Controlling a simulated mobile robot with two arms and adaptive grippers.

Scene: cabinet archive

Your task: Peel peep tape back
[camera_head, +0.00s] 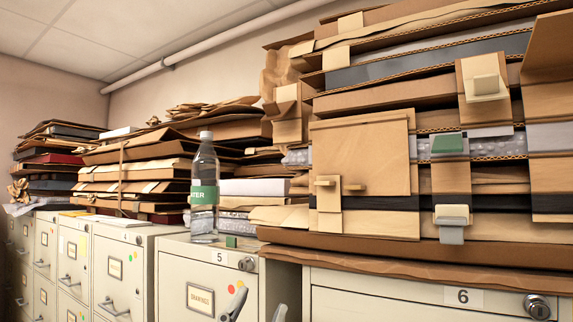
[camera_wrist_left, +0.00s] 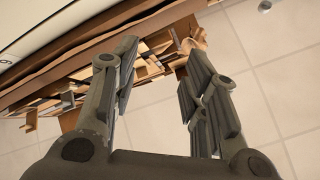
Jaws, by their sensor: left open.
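Several tan tape-like strips with tabs cross the front of the large stack at right; I cannot tell which is the peep tape. One strip (camera_head: 452,180) carries a green tab (camera_head: 447,144) and ends in a cream block with a grey tab (camera_head: 451,235). Another strip (camera_head: 328,200) with small pegs lies at the lower left of a square cardboard panel (camera_head: 360,150). My left gripper (camera_head: 259,306) shows only its fingertips at the bottom edge, below and left of the stack. It is open and empty in the left wrist view (camera_wrist_left: 160,60). My right gripper is out of view.
The large stack (camera_head: 400,105) rests on a brown board (camera_head: 400,262) above cabinet 6 (camera_head: 400,302). A bottle (camera_head: 204,185) stands on cabinet 5 (camera_head: 180,262). More paper stacks (camera_head: 150,165) fill the cabinet tops to the left. Cabinet handles stick out.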

